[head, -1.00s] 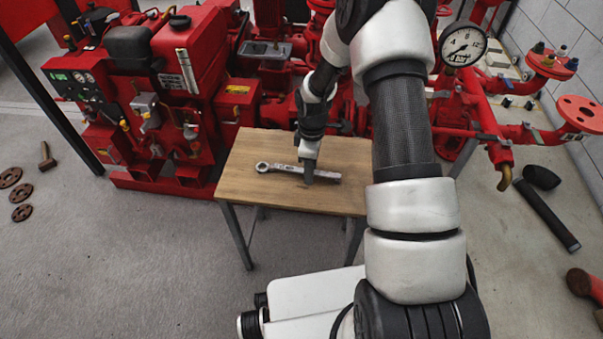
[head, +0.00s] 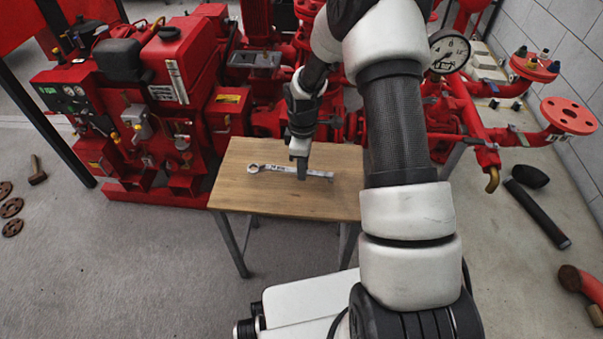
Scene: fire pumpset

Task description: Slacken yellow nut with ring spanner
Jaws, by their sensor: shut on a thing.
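The ring spanner (head: 270,168) is a silver-grey bar with its ring end to the left, lying across the view over the wooden table (head: 240,192). My gripper (head: 301,174) points down and is shut on the spanner's handle, right of its middle. The spanner looks level and close to the tabletop; I cannot tell for sure whether it still touches it. The yellow nut cannot be made out; my arm hides part of the pump pipework behind the table.
A red engine set (head: 150,90) stands behind and left of the table. Red pipework with a pressure gauge (head: 449,51) is at the right. A dark bar (head: 537,213) and a hammer (head: 37,170) lie on the floor. The floor in front is clear.

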